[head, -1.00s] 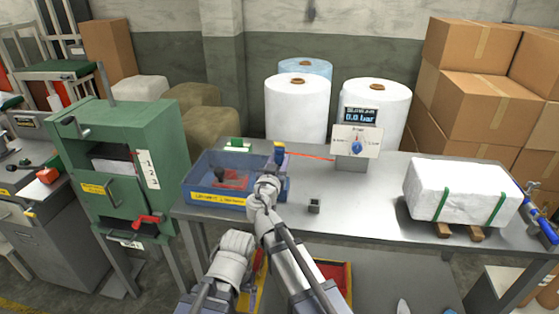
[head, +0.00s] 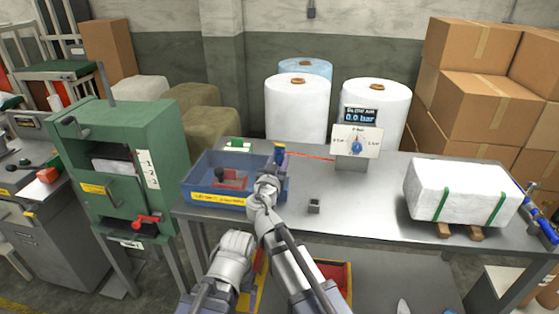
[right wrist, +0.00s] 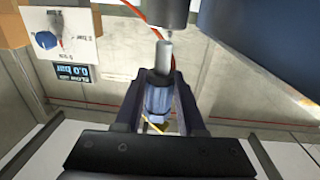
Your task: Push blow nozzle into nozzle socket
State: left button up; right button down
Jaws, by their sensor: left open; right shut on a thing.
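The blow nozzle (right wrist: 158,98), with a blue body and a pale grey tip, sits between the fingers of my right gripper (right wrist: 160,105). The gripper is shut on it. In the right wrist view its tip points at a dark grey cylinder (right wrist: 167,12), apparently the nozzle socket. They look close together; I cannot tell whether they touch. In the head view the nozzle's blue top (head: 280,152) shows above my right gripper (head: 277,163), beside the blue bin's right side. The socket is hidden there. My left wrist shows low in the head view; its gripper's jaws are hidden.
The blue bin (head: 215,201) stands left of my right gripper. A red hose (head: 310,156) runs near the control panel (head: 356,141), whose display reads 0.0 bar. A small grey block (head: 314,206) and a white wrapped block (head: 455,190) stand on the table (head: 370,225). Table between them is clear.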

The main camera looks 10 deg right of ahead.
jog(key=shift+f+b, duration=1.4)
jog(key=shift+r, duration=0.15)
jog(key=shift+r+p, duration=1)
jog(key=shift+p, duration=0.15)
jog(key=shift+f+b, duration=1.1)
dwell(0.6)
jog(key=shift+c, duration=2.1)
grip_release()
